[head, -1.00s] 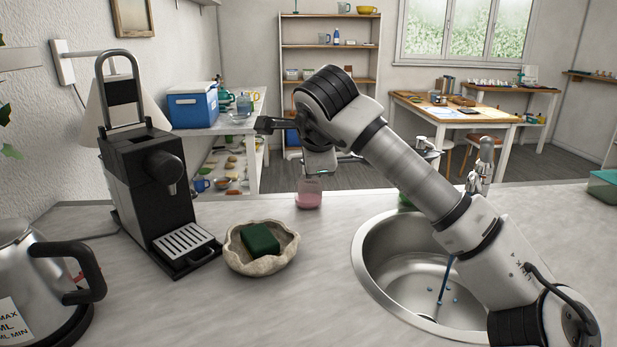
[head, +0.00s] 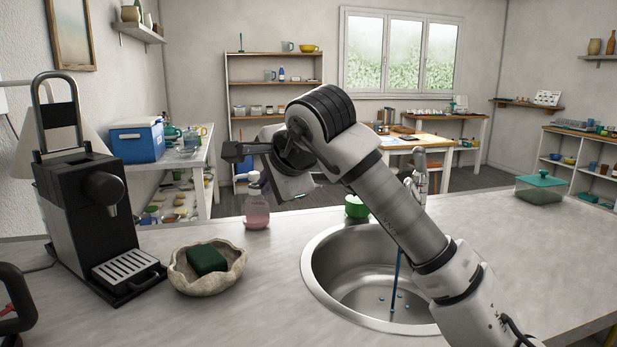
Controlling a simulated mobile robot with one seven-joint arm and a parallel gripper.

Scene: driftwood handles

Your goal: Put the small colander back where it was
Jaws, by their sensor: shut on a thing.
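My gripper (head: 246,152) is the dark end piece left of my bent wrist, above the counter's far edge and higher than the soap bottle. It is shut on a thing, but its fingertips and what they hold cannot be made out. I cannot identify the small colander for certain in the head view. A small green vessel (head: 357,207) stands behind the sink (head: 318,272), partly covered by my arm; I cannot tell what it is.
A pink soap bottle (head: 257,210) stands near the far edge. A shell-like dish (head: 205,278) holds a green sponge (head: 206,260). A coffee machine (head: 95,200) stands left. A blue rod (head: 396,285) rises from the sink. The counter (head: 510,255) right of the sink is largely clear.

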